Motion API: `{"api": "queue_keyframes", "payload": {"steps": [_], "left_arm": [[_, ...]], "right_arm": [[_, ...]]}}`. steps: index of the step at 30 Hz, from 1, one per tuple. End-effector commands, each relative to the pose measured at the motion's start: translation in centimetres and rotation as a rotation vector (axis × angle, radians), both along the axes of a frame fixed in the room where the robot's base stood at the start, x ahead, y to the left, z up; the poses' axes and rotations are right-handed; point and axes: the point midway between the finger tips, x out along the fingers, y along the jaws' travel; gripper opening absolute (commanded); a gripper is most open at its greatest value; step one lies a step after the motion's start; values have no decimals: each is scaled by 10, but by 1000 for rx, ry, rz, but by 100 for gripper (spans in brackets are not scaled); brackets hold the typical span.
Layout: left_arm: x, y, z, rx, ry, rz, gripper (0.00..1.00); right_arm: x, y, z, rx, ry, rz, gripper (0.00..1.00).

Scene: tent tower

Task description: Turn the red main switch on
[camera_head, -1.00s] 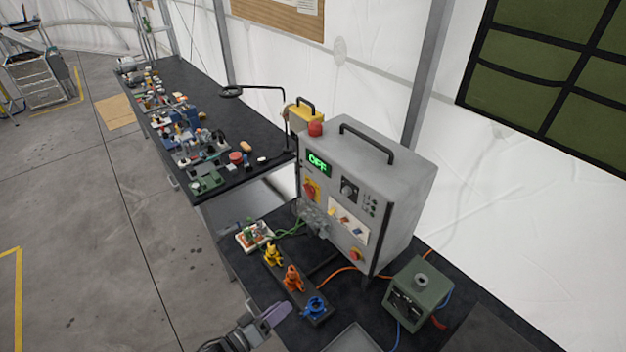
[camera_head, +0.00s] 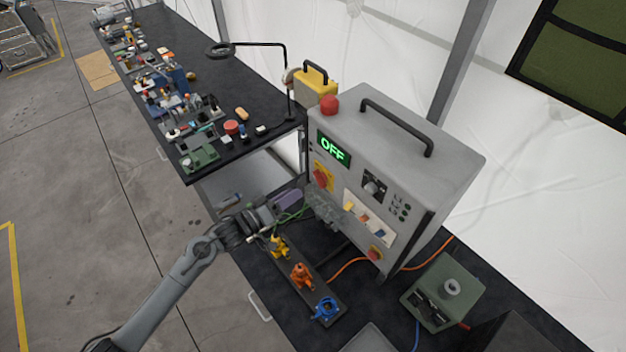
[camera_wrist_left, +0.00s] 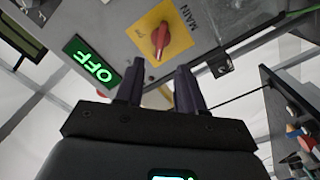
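The red main switch (camera_head: 321,178) is a rotary knob on a yellow plate on the front of the grey control box (camera_head: 450,165). In the left wrist view the red knob (camera_wrist_left: 160,40) sits on its yellow plate beside the word MAIN. The green display (camera_head: 333,149) above it reads OFF. My left gripper (camera_head: 289,199) is just left of and below the switch, in front of the box. In the left wrist view its two dark fingers (camera_wrist_left: 160,78) stand apart with nothing between them, pointing toward the knob without visible contact. My right gripper is not in view.
A red mushroom button (camera_head: 329,105) and a handle top the box. Yellow, orange and blue connectors (camera_head: 302,276) stand on a strip below. A green device (camera_head: 446,291) is at the right. A cluttered bench (camera_head: 185,60) with a lamp extends behind.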

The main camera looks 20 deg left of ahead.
Motion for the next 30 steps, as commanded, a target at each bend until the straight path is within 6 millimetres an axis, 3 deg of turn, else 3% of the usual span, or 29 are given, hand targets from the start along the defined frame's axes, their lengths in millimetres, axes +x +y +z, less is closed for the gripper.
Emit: {"api": "queue_keyframes", "payload": {"steps": [9,15,30], "left_arm": [[46,-27,2,-2,0,-1,38],[65,-38,1,-2,1,0,38],[73,-44,0,-1,1,-1,35]], "right_arm": [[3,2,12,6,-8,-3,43],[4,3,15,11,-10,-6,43],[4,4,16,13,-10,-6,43]]}}
